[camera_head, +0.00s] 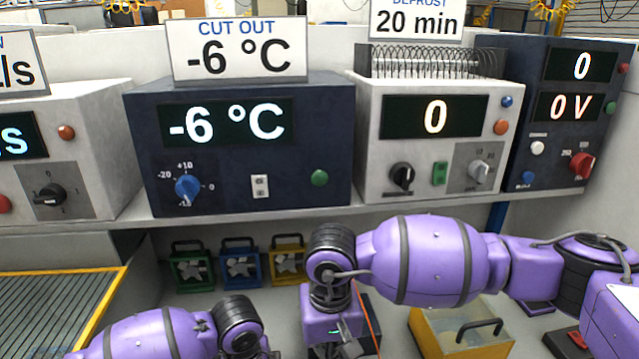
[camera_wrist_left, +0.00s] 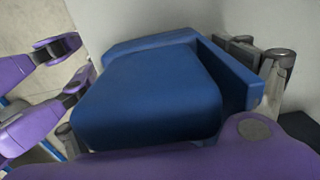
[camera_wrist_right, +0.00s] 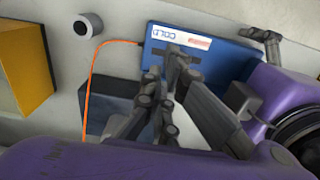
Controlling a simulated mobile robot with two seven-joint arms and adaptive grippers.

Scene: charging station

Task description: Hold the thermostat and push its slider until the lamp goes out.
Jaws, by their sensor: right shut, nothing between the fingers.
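The thermostat (camera_wrist_right: 205,65) is a blue box with a white label reading COLD, upside down in the right wrist view. An orange cable leaves its side. I cannot tell which part is the lamp.
A dark blue unit (camera_head: 240,180) shows -6 °C under a CUT OUT -6 °C sign (camera_head: 238,50); it carries a blue knob (camera_head: 187,190) and a green round part (camera_head: 319,178). Other instruments share its shelf. Below are small coloured fan boxes (camera_head: 240,264) and a yellow bin (camera_head: 450,335).

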